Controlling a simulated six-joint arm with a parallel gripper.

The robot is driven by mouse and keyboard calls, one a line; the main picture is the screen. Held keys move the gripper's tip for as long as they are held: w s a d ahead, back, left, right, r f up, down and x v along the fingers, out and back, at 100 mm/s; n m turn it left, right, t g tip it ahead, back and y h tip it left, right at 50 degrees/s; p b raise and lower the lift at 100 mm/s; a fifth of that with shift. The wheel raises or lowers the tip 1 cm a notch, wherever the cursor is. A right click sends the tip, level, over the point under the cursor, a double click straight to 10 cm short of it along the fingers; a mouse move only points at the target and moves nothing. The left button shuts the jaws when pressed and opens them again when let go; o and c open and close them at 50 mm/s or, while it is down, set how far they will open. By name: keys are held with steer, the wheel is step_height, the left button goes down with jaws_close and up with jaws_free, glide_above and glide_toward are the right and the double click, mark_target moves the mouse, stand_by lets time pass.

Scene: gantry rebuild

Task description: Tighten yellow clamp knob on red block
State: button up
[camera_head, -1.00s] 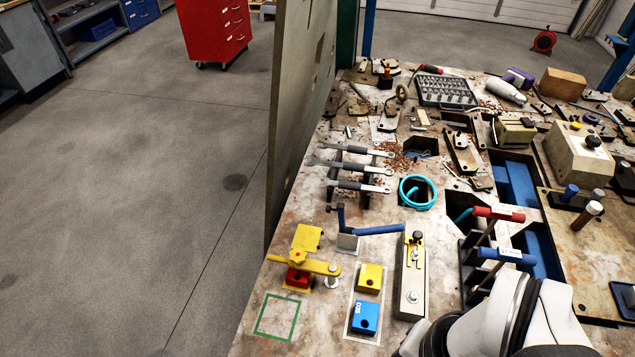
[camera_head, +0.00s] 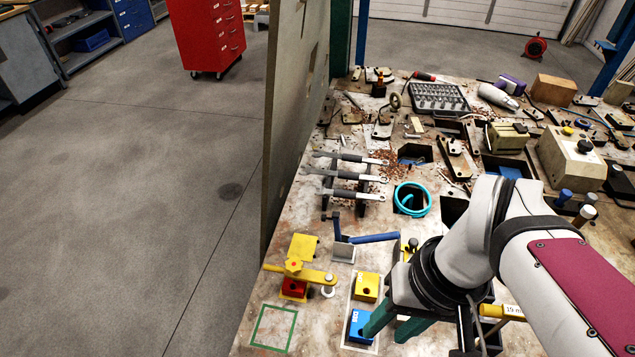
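The red block (camera_head: 294,287) sits on the bench at the lower left, under a yellow clamp arm (camera_head: 313,275). The yellow clamp knob (camera_head: 293,265), with a red spot on top, is on that arm above the block. Whether the knob is tight cannot be seen. My gripper (camera_head: 387,334) has two green fingers spread apart, with nothing visible between them. It is to the right of the clamp, low over the right side of a blue block (camera_head: 358,325); whether it touches that block cannot be told.
A yellow block (camera_head: 367,287) stands behind the blue one on a pale outlined patch. A green square outline (camera_head: 273,328) on the bench is empty. A blue-handled lever (camera_head: 372,238) stands behind the clamp. Wrenches on a rack (camera_head: 350,176) and an upright grey panel (camera_head: 298,120) lie beyond.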

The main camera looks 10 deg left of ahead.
steer(key=o, duration=0.4)
steer(key=w+a+n+y, duration=0.1)
steer(key=w+a+n, duration=0.4)
steer(key=w+n, duration=0.6)
steer(key=shift+w+a+r+g, duration=0.15)
steer(key=shift+a+r+g, duration=0.1)
steer(key=shift+r+g, duration=0.2)
steer(key=n, duration=0.9)
glide_toward(295, 264)
steer(key=shift+n+g+y, duration=0.25)
steer(key=shift+n+y, duration=0.15)
steer(key=shift+n, duration=0.2)
steer(key=x, duration=0.6)
steer(key=shift+w+d+f, duration=0.1)
steer(key=shift+d+f, duration=0.15)
steer(key=shift+f, duration=0.15)
steer(key=shift+a+f, duration=0.25)
steer(key=shift+f, duration=0.25)
jaws_close()
